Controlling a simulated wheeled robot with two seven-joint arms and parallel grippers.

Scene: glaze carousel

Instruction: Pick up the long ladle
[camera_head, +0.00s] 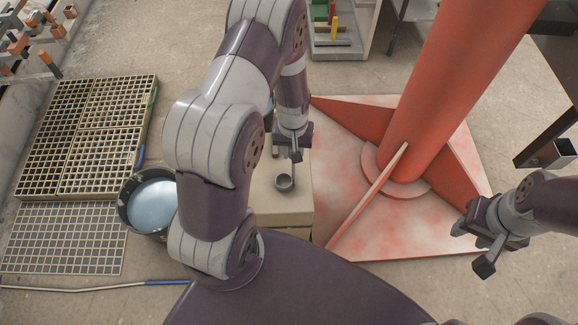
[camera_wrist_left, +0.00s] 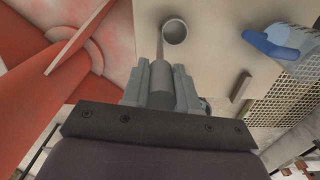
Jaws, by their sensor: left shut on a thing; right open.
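The long ladle (camera_wrist_left: 159,49) is grey, with a round open cup (camera_head: 284,182) at its end. My left gripper (camera_head: 294,144) is shut on its shaft, with a finger on each side of it in the left wrist view (camera_wrist_left: 160,82). The cup shows over the top of a beige stand (camera_head: 285,209); I cannot tell whether it touches. The rest of the shaft is hidden behind the gripper. My right gripper (camera_head: 478,251) is open and empty at the right, over the floor near the red base plate.
A dark bucket (camera_head: 125,206) of pale blue liquid stands left of the stand. Grid racks (camera_head: 84,139) lie farther left. A thick red column (camera_head: 440,90) with fins rises at the right. A small brown bar (camera_wrist_left: 240,86) lies on the stand.

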